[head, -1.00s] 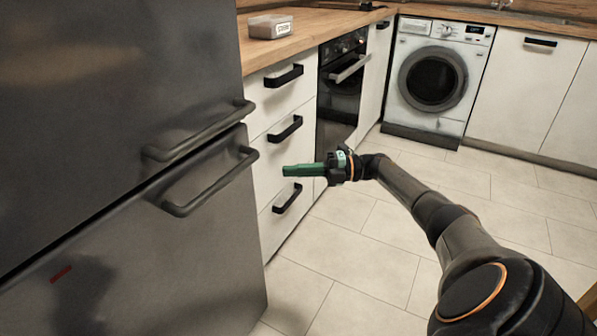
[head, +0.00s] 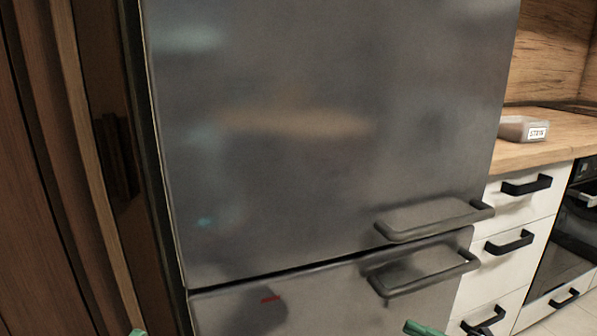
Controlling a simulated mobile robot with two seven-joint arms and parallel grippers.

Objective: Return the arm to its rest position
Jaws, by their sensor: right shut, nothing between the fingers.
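The green fingertips of my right gripper (head: 425,328) show at the bottom edge, in front of the lower fridge door. The gripper is shut and empty; the rest of it and its arm are below the picture. A small green tip of my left gripper (head: 138,332) shows at the bottom edge further left. Too little of it shows to tell whether it is open.
A grey steel fridge (head: 320,130) fills the middle, its upper and lower doors closed. Its upper handle (head: 435,222) and lower handle (head: 425,275) stick out. At right are white drawers (head: 515,235), an oven (head: 575,235) and a counter (head: 540,152) with a labelled container (head: 522,128).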

